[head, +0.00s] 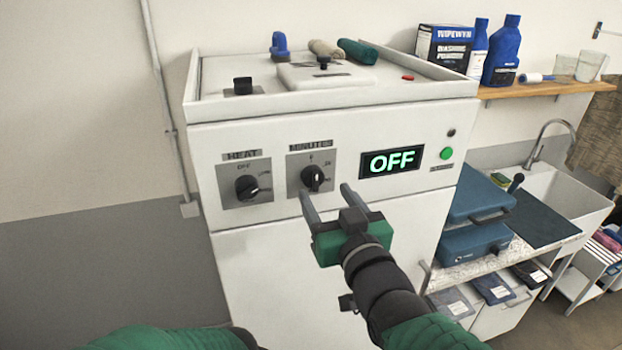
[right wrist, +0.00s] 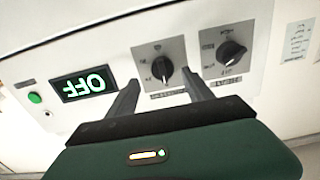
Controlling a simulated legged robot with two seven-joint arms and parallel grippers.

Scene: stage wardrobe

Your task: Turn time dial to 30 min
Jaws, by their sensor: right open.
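The time dial (head: 313,178) is a black knob on a grey plate labelled MINUTES, on the front of a white machine (head: 340,250). Its pointer is near the top in the head view. The dial also shows in the right wrist view (right wrist: 162,69), beyond the fingertips. My right gripper (head: 325,191) is open and empty, with its fingers pointing at the MINUTES plate, just short of the dial. It also shows in the right wrist view (right wrist: 160,86). The display (head: 392,161) reads OFF in green. My left gripper is not in view.
The HEAT dial (head: 248,187) is left of the time dial. A green button (head: 446,153) is right of the display. Blue cases (head: 475,237) and a sink (head: 555,185) stand at the right. The floor left of the machine is clear.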

